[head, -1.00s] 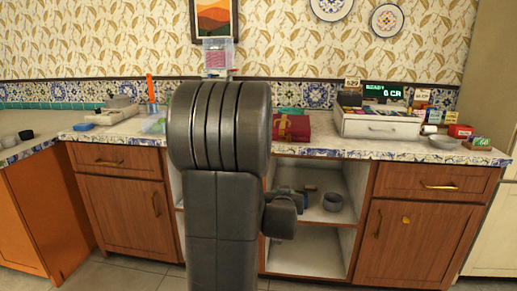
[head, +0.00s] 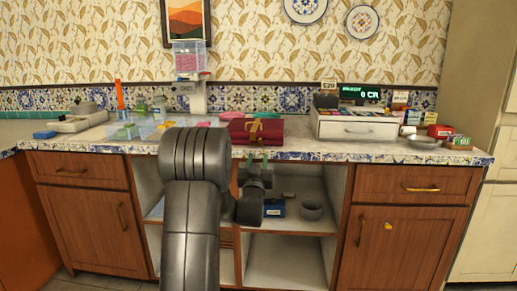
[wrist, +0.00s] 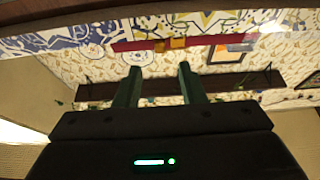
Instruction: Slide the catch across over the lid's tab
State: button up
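A dark red box (head: 274,131) with a closed-looking lid stands near the front of the tiled counter, right of my arm. A gold catch (head: 255,131) shows on its front; the tab cannot be told apart from it at this size. My gripper (head: 256,164) is below the counter edge, in front of the open shelves and under the box. In the wrist view my gripper's green fingers (wrist: 159,68) are apart with nothing between them. Beyond them show the red box's edge (wrist: 134,45) and gold fittings (wrist: 170,44). The fingers do not appear to touch the box.
The patterned counter edge (head: 370,156) overhangs the shelves by my gripper. A cash register (head: 355,124) stands right of the box. A clear compartment tray (head: 125,131) lies to the left. A grey bowl (head: 312,209) and blue box (head: 274,208) sit on the shelf.

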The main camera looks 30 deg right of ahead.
aim_at(260, 143)
jog(key=x, duration=0.7)
jog(key=shift+w+d+r+b, duration=0.1)
jog(key=shift+w+d+b, duration=0.1)
jog(key=shift+w+b, duration=0.1)
jog(key=shift+s, duration=0.1)
grip_shut()
